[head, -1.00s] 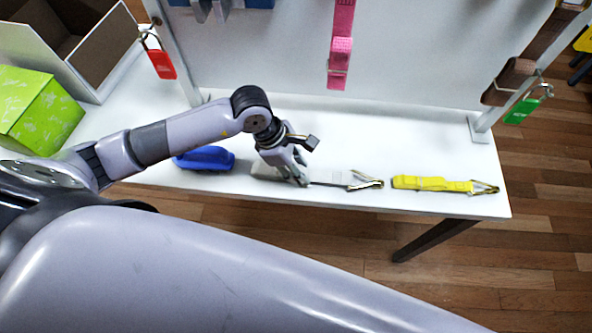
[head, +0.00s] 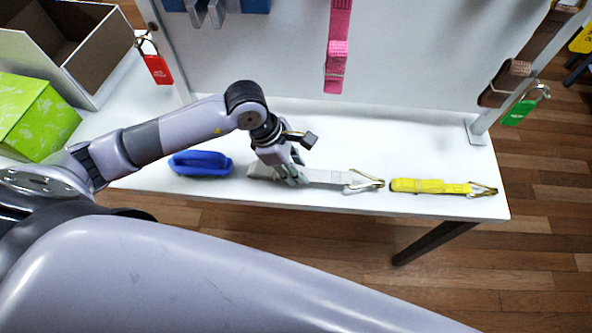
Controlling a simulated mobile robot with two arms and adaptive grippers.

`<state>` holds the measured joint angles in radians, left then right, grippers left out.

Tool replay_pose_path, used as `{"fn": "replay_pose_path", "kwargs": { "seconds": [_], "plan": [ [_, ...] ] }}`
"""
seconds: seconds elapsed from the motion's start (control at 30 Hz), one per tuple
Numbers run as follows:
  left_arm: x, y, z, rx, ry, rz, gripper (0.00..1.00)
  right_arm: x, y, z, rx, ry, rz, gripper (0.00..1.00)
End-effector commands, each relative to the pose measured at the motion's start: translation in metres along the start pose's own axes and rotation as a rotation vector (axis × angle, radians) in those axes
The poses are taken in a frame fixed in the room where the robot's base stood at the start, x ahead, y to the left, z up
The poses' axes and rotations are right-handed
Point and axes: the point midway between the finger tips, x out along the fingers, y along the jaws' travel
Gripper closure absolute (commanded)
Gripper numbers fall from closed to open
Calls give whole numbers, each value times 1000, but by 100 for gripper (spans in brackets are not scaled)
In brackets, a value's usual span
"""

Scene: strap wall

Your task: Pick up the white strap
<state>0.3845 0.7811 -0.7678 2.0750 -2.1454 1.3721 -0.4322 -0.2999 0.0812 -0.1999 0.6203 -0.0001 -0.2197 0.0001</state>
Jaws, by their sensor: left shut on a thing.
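The white strap (head: 328,177) lies along the front of the white table, with its metal hook at its right end. My left gripper (head: 290,178) points down over the strap's left half and is shut on it. The fingers hide part of the strap, and a short piece shows left of them. I cannot tell any gap between strap and table. My right gripper is not in view.
A blue strap (head: 201,164) lies left of the white one, and a yellow strap (head: 430,186) lies right. A white panel (head: 270,60) with a hanging pink strap (head: 337,50) stands behind. A green box (head: 35,118) and an open box (head: 85,60) stand at left.

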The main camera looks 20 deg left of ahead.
Motion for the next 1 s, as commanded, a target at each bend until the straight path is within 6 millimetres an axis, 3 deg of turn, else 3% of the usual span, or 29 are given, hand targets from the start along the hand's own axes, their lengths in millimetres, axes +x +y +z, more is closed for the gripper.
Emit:
{"fn": "replay_pose_path", "kwargs": {
  "seconds": [0.4, 0.6, 0.8, 1.0],
  "plan": [
    [-105, 2, 44, 5, -4, 11, 100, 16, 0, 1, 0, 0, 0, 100],
    [-144, 1, 60, 3, -3, 7, 100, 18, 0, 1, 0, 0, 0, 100],
    [-161, 0, 67, 1, -1, 3, 100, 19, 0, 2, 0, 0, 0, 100],
    [-164, 0, 68, 1, -1, 2, 100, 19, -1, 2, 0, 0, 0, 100]
  ]
}}
